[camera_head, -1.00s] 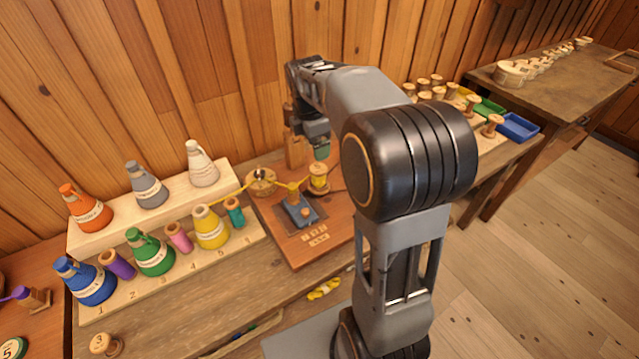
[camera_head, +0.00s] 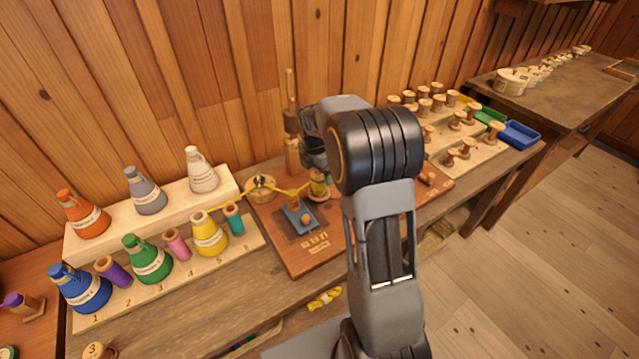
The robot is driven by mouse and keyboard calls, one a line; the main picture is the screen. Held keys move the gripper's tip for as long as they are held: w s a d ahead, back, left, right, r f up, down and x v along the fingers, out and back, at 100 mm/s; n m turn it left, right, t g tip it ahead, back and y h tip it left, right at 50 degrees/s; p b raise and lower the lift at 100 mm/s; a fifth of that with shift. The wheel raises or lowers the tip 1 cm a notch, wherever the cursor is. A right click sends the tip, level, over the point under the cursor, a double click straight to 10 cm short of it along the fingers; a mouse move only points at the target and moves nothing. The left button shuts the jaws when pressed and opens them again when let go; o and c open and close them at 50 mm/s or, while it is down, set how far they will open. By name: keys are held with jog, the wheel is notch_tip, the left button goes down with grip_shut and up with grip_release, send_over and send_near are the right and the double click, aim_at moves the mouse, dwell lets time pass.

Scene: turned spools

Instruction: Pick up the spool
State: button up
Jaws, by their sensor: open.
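A spool wound with yellow thread (camera_head: 319,187) stands upright on the reddish wooden winding board (camera_head: 330,246). A yellow strand runs left from it, past a small blue block (camera_head: 300,218), to a round wooden piece (camera_head: 260,188) and on toward the yellow flask. My gripper (camera_head: 318,170) points down right above the yellow spool, and its tips appear at or near the spool's top. It is open. My arm hides part of it, so I cannot tell whether the fingers are around the spool.
Labelled flasks and coloured spools stand on a stepped rack (camera_head: 178,272) at left. Several bare wooden spools (camera_head: 424,106) stand on a rack at right, beside yellow, green and blue trays (camera_head: 520,135). A wooden post (camera_head: 291,125) rises behind my gripper. Yellow skeins (camera_head: 324,298) lie below.

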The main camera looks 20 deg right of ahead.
aim_at(319, 175)
notch_tip(319, 175, down, 5)
jog(key=shift+w+d+r, duration=0.1)
jog(key=shift+w+d, duration=0.05)
jog(key=c, duration=1)
jog(key=shift+c, duration=0.2)
